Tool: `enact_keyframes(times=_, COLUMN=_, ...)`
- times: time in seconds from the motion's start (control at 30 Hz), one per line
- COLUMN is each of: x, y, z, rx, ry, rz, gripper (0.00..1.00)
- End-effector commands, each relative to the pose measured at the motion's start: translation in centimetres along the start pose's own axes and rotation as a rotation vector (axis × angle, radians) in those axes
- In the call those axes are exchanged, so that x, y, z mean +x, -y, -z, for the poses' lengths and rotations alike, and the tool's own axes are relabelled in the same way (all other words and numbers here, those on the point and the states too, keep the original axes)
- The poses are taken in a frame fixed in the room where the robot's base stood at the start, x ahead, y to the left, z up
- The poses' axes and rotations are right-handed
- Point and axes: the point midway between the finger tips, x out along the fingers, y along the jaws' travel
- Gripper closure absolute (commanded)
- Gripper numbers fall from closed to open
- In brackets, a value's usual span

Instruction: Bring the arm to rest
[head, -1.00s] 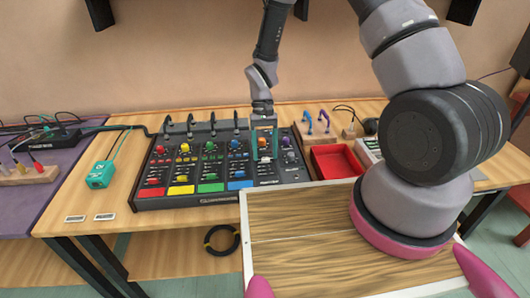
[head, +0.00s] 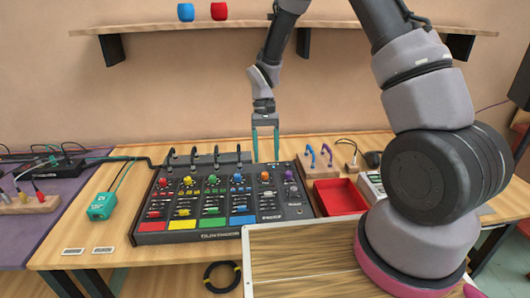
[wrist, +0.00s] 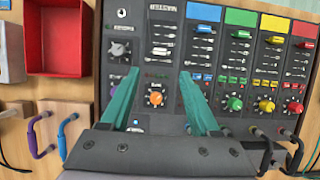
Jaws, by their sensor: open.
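My gripper (head: 265,137) hangs from my arm with its teal fingers pointing down, above the back right part of the mixer (head: 222,202). The fingers are apart and nothing is between them. In the wrist view my gripper (wrist: 160,95) shows the two teal fingers spread over the mixer (wrist: 225,55), with an orange knob (wrist: 154,98) visible between them. In the head view the orange knob (head: 265,176) is uncovered. The fingers look clear of the panel.
A red tray (head: 341,197) and a wooden block with purple and blue cables (head: 320,168) stand right of the mixer. A teal box (head: 103,206) lies to its left. A shelf (head: 160,40) with a blue cup (head: 185,12) and a red cup (head: 219,11) is on the wall.

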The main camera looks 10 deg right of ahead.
Motion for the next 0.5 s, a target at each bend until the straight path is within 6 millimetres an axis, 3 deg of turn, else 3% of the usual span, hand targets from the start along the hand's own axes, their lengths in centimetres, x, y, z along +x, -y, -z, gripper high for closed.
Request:
enact_keyframes(times=0.17, x=-2.9, y=-0.9, z=-0.6, rx=0.015, ry=-0.053, rz=0.022, gripper=0.38)
enact_keyframes(times=0.27, x=-6.6, y=-2.2, z=-1.8, rx=0.035, ry=-0.124, rz=0.051, gripper=0.38)
enact_keyframes(times=0.5, x=-15.4, y=-6.3, z=-6.7, rx=0.101, ry=-0.325, rz=0.132, gripper=0.38)
